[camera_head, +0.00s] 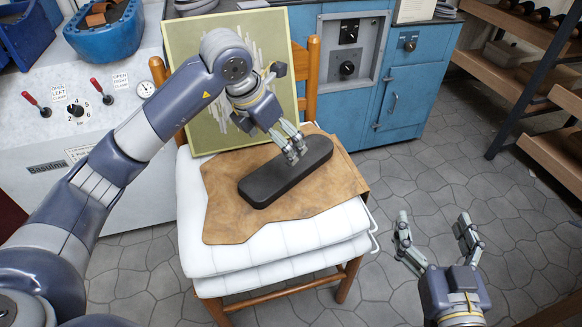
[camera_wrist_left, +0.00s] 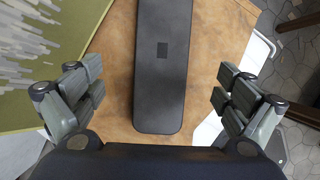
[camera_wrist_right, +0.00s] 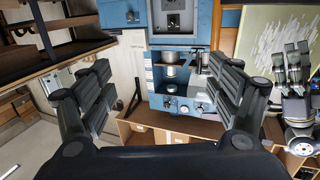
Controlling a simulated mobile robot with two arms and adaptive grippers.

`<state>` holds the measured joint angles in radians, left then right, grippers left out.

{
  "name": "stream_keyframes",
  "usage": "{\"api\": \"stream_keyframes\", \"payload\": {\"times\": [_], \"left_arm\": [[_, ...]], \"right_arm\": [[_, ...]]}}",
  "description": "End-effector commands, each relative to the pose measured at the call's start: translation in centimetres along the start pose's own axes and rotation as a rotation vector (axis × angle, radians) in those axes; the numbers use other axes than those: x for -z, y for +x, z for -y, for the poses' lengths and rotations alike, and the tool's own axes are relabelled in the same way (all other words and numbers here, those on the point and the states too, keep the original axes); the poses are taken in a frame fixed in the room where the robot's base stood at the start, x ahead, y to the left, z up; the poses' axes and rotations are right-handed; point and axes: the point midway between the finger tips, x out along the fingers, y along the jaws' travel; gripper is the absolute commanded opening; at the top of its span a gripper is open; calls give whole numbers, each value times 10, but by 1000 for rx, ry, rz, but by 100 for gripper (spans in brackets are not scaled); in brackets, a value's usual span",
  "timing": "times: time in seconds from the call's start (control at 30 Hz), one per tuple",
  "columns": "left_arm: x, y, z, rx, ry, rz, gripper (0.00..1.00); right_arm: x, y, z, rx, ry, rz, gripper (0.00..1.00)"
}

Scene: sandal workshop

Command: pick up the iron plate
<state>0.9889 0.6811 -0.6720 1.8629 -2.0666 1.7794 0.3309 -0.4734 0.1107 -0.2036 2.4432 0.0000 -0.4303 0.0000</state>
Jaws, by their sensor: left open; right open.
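The iron plate (camera_head: 270,182) is a long dark grey bar with rounded ends. It lies flat on a piece of brown leather (camera_head: 225,215) on a white cushioned chair. In the left wrist view the plate (camera_wrist_left: 161,85) runs lengthwise between the spread fingers, with a small dark square on its top. My left gripper (camera_head: 290,145) is open above the plate. In the left wrist view its fingers (camera_wrist_left: 158,98) stand apart on both sides, clear of the plate. My right gripper (camera_head: 435,240) is open and empty over the floor, right of the chair.
The white cushions (camera_head: 275,258) lie stacked on the wooden chair. A green-yellow panel (camera_head: 190,50) leans against its back. A blue cabinet (camera_head: 410,95) stands behind, a white machine (camera_head: 125,75) at left, and wooden shelves (camera_head: 500,18) at right. The tiled floor (camera_head: 430,180) is free.

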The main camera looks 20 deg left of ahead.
Motion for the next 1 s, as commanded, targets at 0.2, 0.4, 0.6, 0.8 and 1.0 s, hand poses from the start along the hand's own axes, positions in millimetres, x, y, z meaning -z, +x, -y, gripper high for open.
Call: {"api": "stream_keyframes", "payload": {"times": [0.2, 0.4, 0.6, 0.8, 1.0], "left_arm": [[1, 32, 2, 5, 1, -1, 95], [0, 42, 2, 5, 2, 2, 95], [2, 53, 3, 6, 1, 0, 95], [4, 71, 4, 7, 3, 0, 95], [4, 89, 4, 7, 2, 2, 95]], "right_arm": [[33, 0, 5, 10, 4, -178, 83], [49, -2, 6, 14, 6, -256, 83], [64, -6, 8, 19, 8, -340, 83], [95, -19, 12, 29, 15, -523, 83], [121, -37, 15, 36, 22, -680, 83]]}}
